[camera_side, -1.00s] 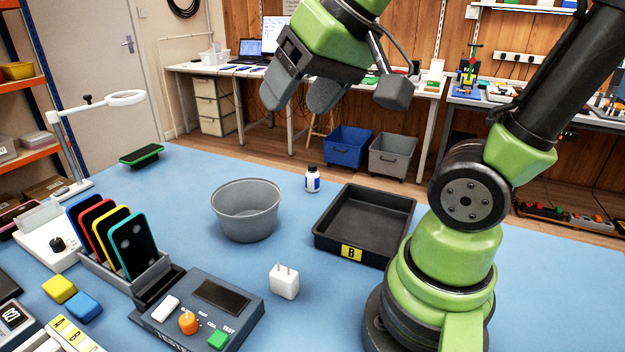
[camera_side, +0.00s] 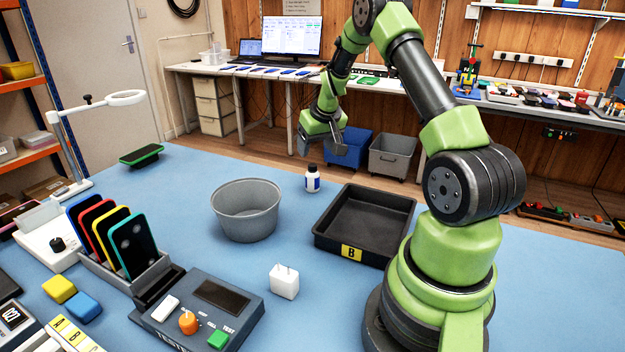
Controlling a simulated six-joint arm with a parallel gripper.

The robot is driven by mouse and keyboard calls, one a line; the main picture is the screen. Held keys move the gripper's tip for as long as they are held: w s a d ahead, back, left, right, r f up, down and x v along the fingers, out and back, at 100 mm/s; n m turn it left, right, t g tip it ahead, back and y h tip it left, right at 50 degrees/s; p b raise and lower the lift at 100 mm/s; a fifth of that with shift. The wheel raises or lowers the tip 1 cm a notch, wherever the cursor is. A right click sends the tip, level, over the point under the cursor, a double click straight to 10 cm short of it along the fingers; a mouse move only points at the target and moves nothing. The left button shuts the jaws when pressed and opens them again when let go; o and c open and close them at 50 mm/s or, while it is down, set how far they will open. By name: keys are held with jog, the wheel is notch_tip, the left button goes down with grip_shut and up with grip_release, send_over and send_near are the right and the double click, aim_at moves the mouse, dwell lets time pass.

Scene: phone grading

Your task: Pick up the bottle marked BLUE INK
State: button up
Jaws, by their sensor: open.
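A small white bottle (camera_side: 312,180) with a dark cap and a blue label stands upright on the blue table, between the grey bowl and the black tray. The print on its label is too small to read. My gripper (camera_side: 321,148) is open and empty. In the picture it shows just above the bottle, with its fingers pointing down; a gap shows between fingers and cap. How far behind or over the bottle it is, I cannot tell.
A grey bowl (camera_side: 246,231) stands left of the bottle. A black tray (camera_side: 322,240) marked B lies to its right. A white plug (camera_side: 284,282), a tester (camera_side: 170,335) and a rack of phones (camera_side: 133,246) are nearer. Table behind the bowl is clear.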

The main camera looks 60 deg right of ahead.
aim_at(313, 165)
jog(key=x, duration=0.3)
jog(key=shift+s+x, duration=0.15)
jog(key=shift+x, duration=1.15)
jog(key=shift+s+x, duration=0.2)
jog(key=shift+x, duration=1.1)
jog(key=shift+f, duration=0.15)
jog(key=c, duration=1)
jog(key=shift+o, duration=0.2)
